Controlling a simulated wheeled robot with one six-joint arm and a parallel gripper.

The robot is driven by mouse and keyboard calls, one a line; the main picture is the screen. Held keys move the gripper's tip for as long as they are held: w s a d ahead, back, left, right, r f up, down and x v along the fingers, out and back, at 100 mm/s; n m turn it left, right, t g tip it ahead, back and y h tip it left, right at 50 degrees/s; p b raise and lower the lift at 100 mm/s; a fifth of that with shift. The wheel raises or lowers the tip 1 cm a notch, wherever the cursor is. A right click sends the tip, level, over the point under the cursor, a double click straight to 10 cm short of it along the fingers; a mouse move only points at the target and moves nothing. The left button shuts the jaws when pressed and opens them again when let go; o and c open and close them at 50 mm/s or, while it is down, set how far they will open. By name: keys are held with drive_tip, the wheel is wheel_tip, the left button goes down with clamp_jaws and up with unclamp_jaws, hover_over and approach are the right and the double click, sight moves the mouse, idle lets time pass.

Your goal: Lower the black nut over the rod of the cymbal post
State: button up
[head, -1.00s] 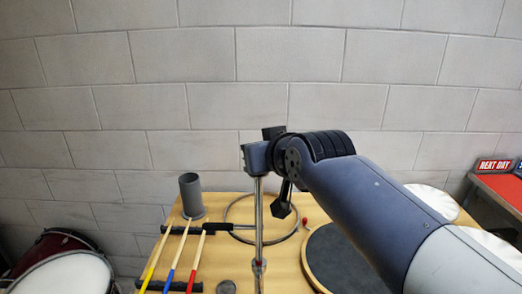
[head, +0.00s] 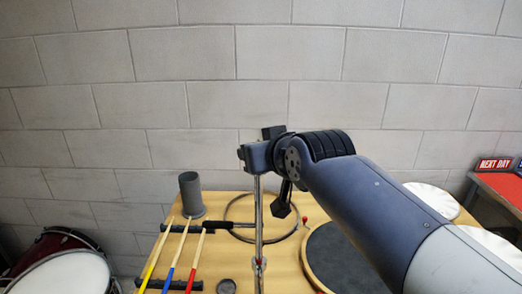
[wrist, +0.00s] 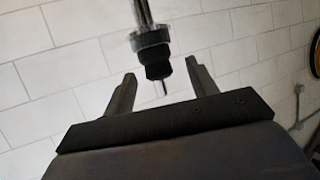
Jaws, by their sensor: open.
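The cymbal post (head: 259,220) is a thin silver upright at the bench's middle. Its top is hidden behind my gripper (head: 249,158) in the head view. In the wrist view the post (wrist: 143,12) enters from the top edge and carries a grey disc (wrist: 149,40). Beyond the disc the black nut (wrist: 157,70) sits around the thin rod (wrist: 164,89), whose bare tip sticks out past it. My gripper (wrist: 161,84) is open, with one finger on each side of the rod and nut, apart from them.
Several drumsticks (head: 174,262) lie on black rests at the bench's left, near a grey cup (head: 191,194). A metal ring (head: 297,227) lies behind the post. A dark round pad (head: 335,255) is at right. A drum (head: 70,270) stands at lower left.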

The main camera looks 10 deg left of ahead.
drive_tip(key=b+v, duration=0.2)
drive_tip(key=v, duration=0.8)
drive_tip(key=shift+s+d, duration=0.25)
drive_tip(key=shift+s, duration=0.1)
idle(0.7)
drive_tip(key=p+x, duration=0.2)
drive_tip(key=x, duration=0.8)
drive_tip(key=shift+w+a, duration=0.25)
drive_tip(key=shift+w, duration=0.05)
drive_tip(key=shift+w+a+r+p, duration=0.1)
drive_tip(key=shift+w+r+p, duration=0.05)
drive_tip(key=shift+r+p, duration=0.25)
drive_tip(key=shift+r, duration=0.3)
